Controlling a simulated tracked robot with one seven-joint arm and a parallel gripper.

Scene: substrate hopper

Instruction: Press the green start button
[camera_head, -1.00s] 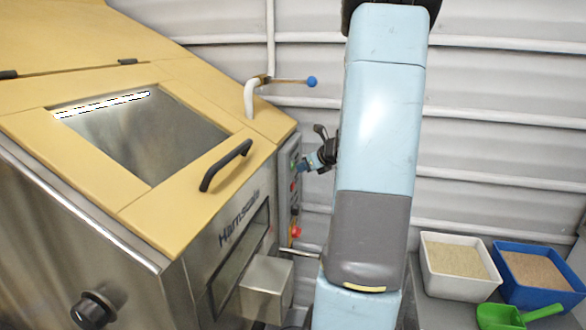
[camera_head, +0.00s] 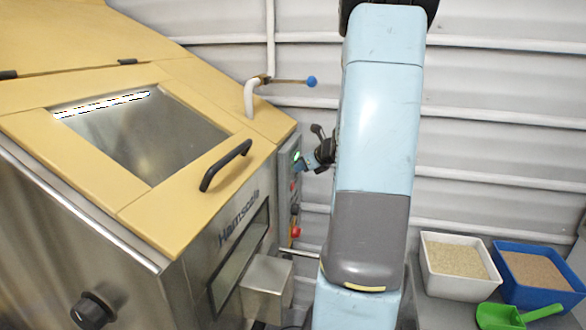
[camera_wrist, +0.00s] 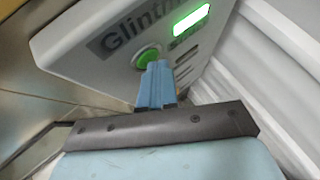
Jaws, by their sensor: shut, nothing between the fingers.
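The green start button (camera_wrist: 148,57) is a round green button in a pale ring on the grey control panel (camera_wrist: 110,62). In the wrist view, my gripper (camera_wrist: 157,68) is shut and empty. Its blue fingertips lie against the lower right part of the button in the picture and hide some of it. A bright green lit rectangle (camera_wrist: 191,19) shows on the panel above the button. In the head view, my gripper (camera_head: 302,164) is at the panel's upper part (camera_head: 285,160), just below a green glow (camera_head: 296,156). I cannot tell how far the button is pushed in.
The hopper machine (camera_head: 155,205) with its tan lid and black handle (camera_head: 226,165) stands left of my arm. A red knob (camera_head: 295,232) sits lower on the panel. A blue-tipped lever (camera_head: 311,81) sticks out above. A white bin (camera_head: 458,268), blue bin (camera_head: 540,274) and green scoop (camera_head: 500,316) are at right.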

